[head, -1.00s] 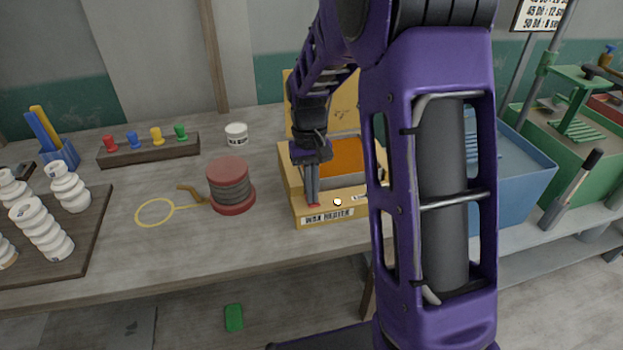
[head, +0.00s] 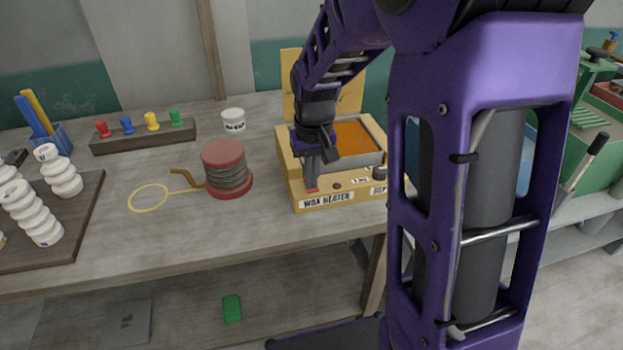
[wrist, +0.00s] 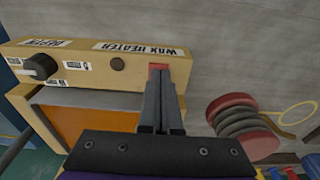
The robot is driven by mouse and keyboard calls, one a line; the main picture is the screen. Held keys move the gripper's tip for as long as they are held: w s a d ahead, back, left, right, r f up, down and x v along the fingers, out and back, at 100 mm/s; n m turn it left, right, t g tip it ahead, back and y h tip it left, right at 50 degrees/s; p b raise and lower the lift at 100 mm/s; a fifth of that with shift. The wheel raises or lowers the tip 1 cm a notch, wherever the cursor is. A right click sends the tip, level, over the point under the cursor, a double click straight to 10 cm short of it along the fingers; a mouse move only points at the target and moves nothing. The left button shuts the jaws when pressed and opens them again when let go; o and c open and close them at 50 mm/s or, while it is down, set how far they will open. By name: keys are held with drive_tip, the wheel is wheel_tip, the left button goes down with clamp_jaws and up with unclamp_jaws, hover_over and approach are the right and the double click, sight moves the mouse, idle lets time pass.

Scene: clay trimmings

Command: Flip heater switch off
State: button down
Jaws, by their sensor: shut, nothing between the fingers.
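The wax heater (head: 290,178) is a yellow box with an open lid and orange wax (head: 356,137) in its metal tank. Its front carries a "WAX HEATER" label, also in the wrist view (wrist: 140,49). A red switch (wrist: 158,67) sits at the label end of the panel, mostly covered by my fingertips. A round indicator lamp (head: 337,186) beside it is dark; it is dark brown in the wrist view (wrist: 117,64). My gripper (head: 312,186) is shut and empty, pointing down with its tips at the red switch. The switch's tilt is hidden.
A black dial (wrist: 40,67) is farther along the panel. A red-ended spool (head: 226,168) with a yellow wire loop (head: 150,197) lies left of the heater. A white jar (head: 233,120) and a rack of coloured pegs (head: 143,137) stand behind. Bench between is clear.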

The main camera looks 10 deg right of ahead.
drive_tip(key=shift+s+f, duration=0.1)
drive_tip(key=shift+f, duration=0.3)
drive_tip(key=shift+w+r, duration=0.15)
drive_tip(key=shift+w, duration=0.55)
drive_tip(key=shift+w+r+p, duration=0.1)
drive_tip(key=shift+r+p, duration=0.4)
drive_tip(key=shift+p, duration=0.25)
wheel_tip(320, 180, up, 14)
drive_tip(key=s+p, duration=0.1)
drive_tip(key=p, duration=0.2)
drive_tip(key=shift+s+f+p, duration=0.2)
drive_tip(key=shift+s+p, duration=0.1)
drive_tip(key=shift+s, duration=0.1)
drive_tip(key=shift+w, duration=0.1)
